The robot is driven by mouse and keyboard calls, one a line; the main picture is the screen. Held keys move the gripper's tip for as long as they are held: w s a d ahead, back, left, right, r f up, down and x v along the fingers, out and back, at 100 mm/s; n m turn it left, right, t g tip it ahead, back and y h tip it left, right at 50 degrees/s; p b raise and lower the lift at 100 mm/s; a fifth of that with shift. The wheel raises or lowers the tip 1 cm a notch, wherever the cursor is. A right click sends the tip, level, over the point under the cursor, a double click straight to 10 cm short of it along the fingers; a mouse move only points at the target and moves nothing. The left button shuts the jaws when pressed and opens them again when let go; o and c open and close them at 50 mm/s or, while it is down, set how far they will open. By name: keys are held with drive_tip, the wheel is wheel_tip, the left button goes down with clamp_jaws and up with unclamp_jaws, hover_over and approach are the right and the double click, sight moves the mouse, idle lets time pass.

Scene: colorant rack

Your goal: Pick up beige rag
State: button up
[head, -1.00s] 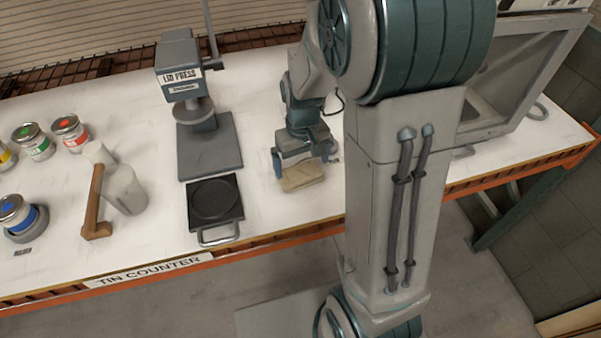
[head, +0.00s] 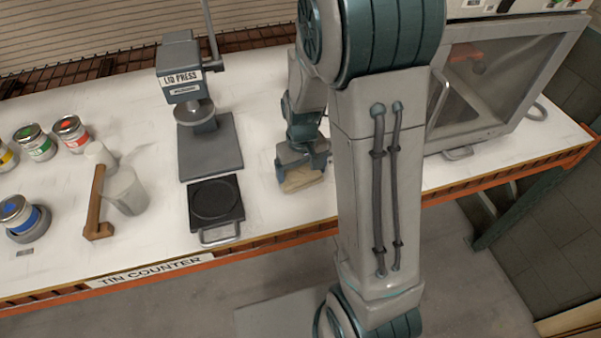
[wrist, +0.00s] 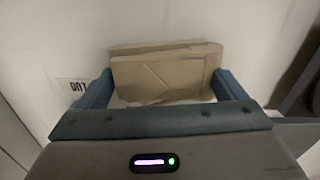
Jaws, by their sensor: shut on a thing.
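The beige rag (head: 301,180) is a folded, flat-looking bundle on the white counter, right of the black plate of the lid press. My gripper (head: 301,172) is over it, pointing down, with the rag between its fingers. In the wrist view the rag (wrist: 166,74) spans the gap between the two blue fingers of my gripper (wrist: 166,88), which touch or nearly touch its sides. My gripper is shut on the rag. Whether the rag is clear of the counter I cannot tell.
The grey lid press (head: 205,125) and a black plate with a handle (head: 215,203) stand to the left. Further left are a translucent jug (head: 124,190), a wooden-brown angled piece (head: 96,205) and several paint tins (head: 36,143). A glass-fronted cabinet (head: 500,80) stands at right.

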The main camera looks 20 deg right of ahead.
sight(303, 173)
drive_tip(key=shift+r, duration=0.5)
drive_tip(key=r, duration=0.1)
drive_tip(key=r+b, duration=0.1)
drive_tip(key=r, duration=0.1)
drive_tip(key=shift+s+d+r, duration=0.1)
drive_tip(key=shift+s+r, duration=0.15)
drive_tip(key=shift+s, duration=0.1)
drive_tip(key=s+d+r, duration=0.1)
drive_tip(key=s+r, duration=0.2)
drive_tip(key=s, duration=0.2)
drive_tip(key=s+d+r+b, duration=0.1)
drive_tip(key=s+r, duration=0.2)
drive_tip(key=s, duration=0.2)
drive_tip(key=shift+s+d+r, duration=0.25)
drive_tip(key=shift+s+d, duration=0.1)
drive_tip(key=shift+o, duration=0.9)
drive_tip(key=shift+c, duration=0.5)
